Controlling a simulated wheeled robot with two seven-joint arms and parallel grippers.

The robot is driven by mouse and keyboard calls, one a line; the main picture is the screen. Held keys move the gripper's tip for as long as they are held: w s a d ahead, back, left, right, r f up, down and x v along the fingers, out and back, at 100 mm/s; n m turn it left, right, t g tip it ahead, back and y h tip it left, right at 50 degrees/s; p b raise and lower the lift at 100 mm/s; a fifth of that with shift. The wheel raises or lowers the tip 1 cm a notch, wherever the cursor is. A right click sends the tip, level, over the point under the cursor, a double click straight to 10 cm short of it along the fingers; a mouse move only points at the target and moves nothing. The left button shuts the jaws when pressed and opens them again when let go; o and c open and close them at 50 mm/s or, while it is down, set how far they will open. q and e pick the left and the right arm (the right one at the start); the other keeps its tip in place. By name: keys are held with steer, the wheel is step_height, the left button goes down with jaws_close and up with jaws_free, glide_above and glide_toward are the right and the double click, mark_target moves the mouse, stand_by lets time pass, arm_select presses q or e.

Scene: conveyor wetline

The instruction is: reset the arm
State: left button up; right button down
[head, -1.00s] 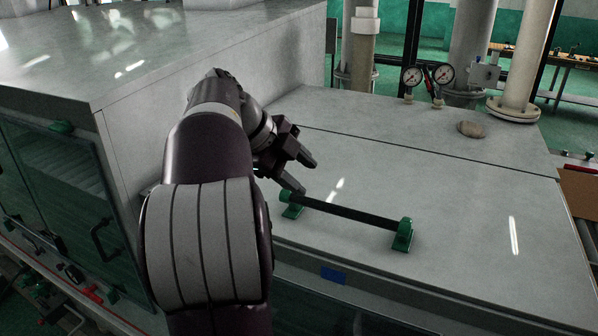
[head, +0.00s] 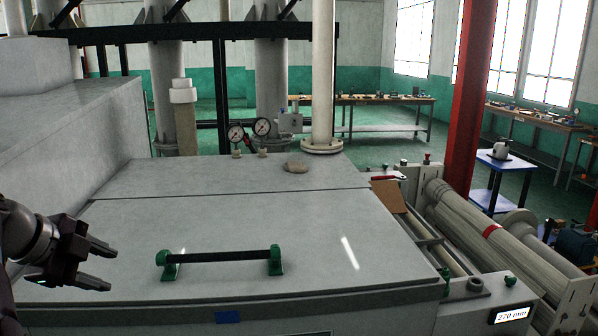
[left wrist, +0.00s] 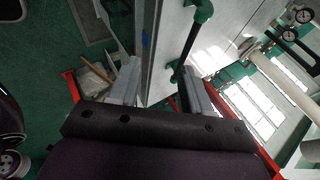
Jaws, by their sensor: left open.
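My left gripper (head: 103,266) is at the left edge of the head view, over the near left part of the grey machine top. Its two fingers are apart with nothing between them. In the left wrist view the spread fingers (left wrist: 158,88) also show empty. A black bar handle (head: 220,256) with green end mounts is fixed on the grey lid, to the right of the gripper and apart from it. The handle also shows beyond the fingers in the left wrist view (left wrist: 187,38). My right gripper is not in any view.
The grey lid (head: 290,225) is mostly clear. A round grey stone-like lump (head: 297,166) and two pressure gauges (head: 249,130) are at its back. A taller grey housing (head: 75,120) stands at the left. Large rollers (head: 480,225) and a red column (head: 472,100) are at the right.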

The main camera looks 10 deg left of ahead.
arm_select(q)
steer(key=w+a+r+n+t+y, duration=0.3)
steer(key=w+a+n+t+y, duration=0.3)
steer(key=w, duration=0.3)
steer(key=s+d+f+n+g+y, duration=0.25)
steer(key=f+n+g, duration=0.25)
steer(key=f+n, duration=0.7)
steer(key=s+d+f+g+h, duration=0.2)
steer(key=s+d+f, duration=0.2)
steer(key=d, duration=0.5)
steer(key=s+d+f+m+g+h, duration=0.1)
steer(key=s+d+f+g+h, duration=0.1)
steer(key=s+d+f, duration=0.3)
steer(key=s+d+f+m+g+h, duration=0.1)
steer(key=s+d+f+g+h, duration=0.1)
steer(key=d+f, duration=0.7)
steer(key=s+d+g, duration=0.1)
steer(key=s+d, duration=0.1)
steer(key=d, duration=0.2)
steer(key=shift+s+f+g, duration=0.3)
steer(key=shift+f, duration=0.05)
steer(key=shift+s, duration=0.1)
